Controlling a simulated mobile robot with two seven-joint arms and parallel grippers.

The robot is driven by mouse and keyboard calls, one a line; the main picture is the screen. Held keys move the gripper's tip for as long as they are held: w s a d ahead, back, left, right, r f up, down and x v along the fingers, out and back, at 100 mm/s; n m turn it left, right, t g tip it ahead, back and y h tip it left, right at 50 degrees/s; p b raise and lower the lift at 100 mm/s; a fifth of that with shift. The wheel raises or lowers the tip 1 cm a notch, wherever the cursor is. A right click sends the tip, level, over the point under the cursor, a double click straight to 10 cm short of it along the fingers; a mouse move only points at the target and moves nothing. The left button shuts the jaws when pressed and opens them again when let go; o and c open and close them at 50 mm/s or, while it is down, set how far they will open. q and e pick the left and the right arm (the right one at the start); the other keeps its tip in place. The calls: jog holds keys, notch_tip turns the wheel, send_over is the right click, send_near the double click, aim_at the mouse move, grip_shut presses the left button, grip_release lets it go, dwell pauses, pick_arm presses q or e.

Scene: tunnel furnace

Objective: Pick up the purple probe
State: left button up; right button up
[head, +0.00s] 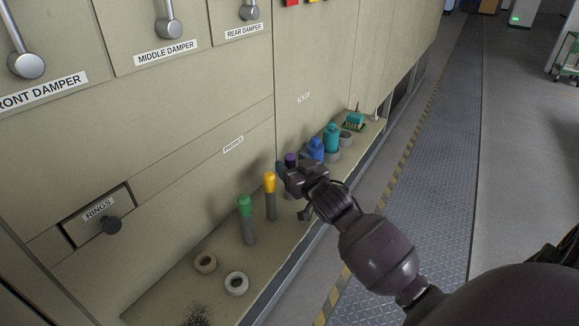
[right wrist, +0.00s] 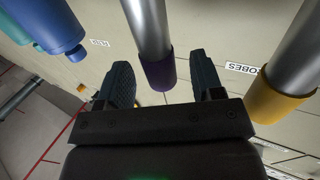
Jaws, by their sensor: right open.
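The purple probe stands upright on the ledge among the other probes; its purple cap (head: 290,158) shows just behind my right gripper (head: 296,180), which hides most of its shaft in the head view. In the right wrist view the purple cap (right wrist: 159,75) and its grey metal shaft appear between the two dark fingers of my right gripper (right wrist: 164,80). There is a visible gap on each side of the cap, so the gripper is open and holds nothing. My left gripper is not in view.
A yellow-capped probe (head: 269,184) and a green-capped probe (head: 245,208) stand nearby on the ledge (head: 165,294). Blue (head: 315,150) and teal (head: 331,139) bottle-like items stand farther back. Two pale rings (head: 236,283) lie in front. The furnace wall (head: 200,120) rises behind.

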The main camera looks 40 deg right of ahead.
jog(key=shift+w, duration=0.7)
jog(key=c, duration=1)
jog(key=shift+c, duration=0.2)
jog(key=shift+r, duration=0.6)
notch_tip(320, 180, up, 19)
jog(key=p, duration=0.3)
